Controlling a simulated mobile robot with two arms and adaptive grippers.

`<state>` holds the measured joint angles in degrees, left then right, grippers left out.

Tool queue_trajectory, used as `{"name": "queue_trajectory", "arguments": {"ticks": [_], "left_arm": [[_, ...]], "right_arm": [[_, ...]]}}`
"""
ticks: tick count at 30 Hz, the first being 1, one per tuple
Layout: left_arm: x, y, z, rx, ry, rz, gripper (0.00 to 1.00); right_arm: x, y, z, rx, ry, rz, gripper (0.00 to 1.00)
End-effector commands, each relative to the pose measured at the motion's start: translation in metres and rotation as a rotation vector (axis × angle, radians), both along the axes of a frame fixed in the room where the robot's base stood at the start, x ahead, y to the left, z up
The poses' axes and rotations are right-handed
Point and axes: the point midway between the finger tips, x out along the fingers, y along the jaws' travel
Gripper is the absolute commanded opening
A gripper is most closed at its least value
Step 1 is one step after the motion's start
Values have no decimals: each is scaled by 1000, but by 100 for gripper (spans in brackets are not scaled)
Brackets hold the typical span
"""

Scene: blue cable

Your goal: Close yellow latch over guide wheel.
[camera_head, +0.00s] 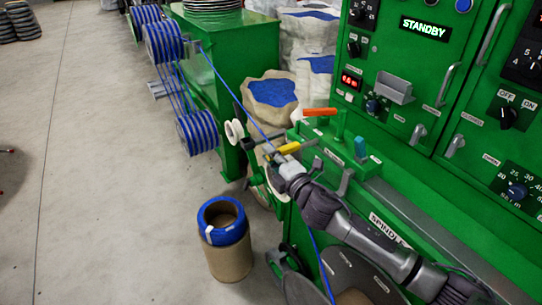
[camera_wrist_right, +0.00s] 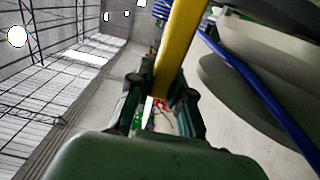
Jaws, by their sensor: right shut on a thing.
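The yellow latch (camera_head: 289,148) is a short bar on the green machine's edge, beside the blue cable (camera_head: 222,82). My right gripper (camera_head: 277,162) is at the latch, its arm coming from the lower right. In the right wrist view, the yellow latch (camera_wrist_right: 178,48) runs between the fingers of my right gripper (camera_wrist_right: 160,103), which is shut on it. The blue cable (camera_wrist_right: 262,92) passes to the right of the latch there, along large grey discs (camera_wrist_right: 240,92). The guide wheel under the latch is not clear in the head view. My left gripper is out of view.
White pulleys (camera_head: 234,131) stand left of the latch. Orange (camera_head: 320,112) and teal (camera_head: 360,147) handles rise from the machine nearby. A green control panel (camera_head: 430,75) stands behind.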

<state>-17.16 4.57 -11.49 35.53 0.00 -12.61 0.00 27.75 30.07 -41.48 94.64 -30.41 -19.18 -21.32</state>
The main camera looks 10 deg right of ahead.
Motion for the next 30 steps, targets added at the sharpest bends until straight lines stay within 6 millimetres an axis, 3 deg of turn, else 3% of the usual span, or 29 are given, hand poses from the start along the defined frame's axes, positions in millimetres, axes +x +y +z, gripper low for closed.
{"name": "queue_trajectory", "arguments": {"ticks": [1,6,17,20,30], "left_arm": [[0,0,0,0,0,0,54],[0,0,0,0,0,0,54],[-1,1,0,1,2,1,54],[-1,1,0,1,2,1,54],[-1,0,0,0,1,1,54]], "right_arm": [[0,0,-3,-7,2,0,21],[0,0,-2,-5,2,-1,46],[-5,-2,-2,-3,2,-1,46],[-17,-7,-3,-3,4,-1,46],[-84,-31,-4,-4,6,0,46]]}}
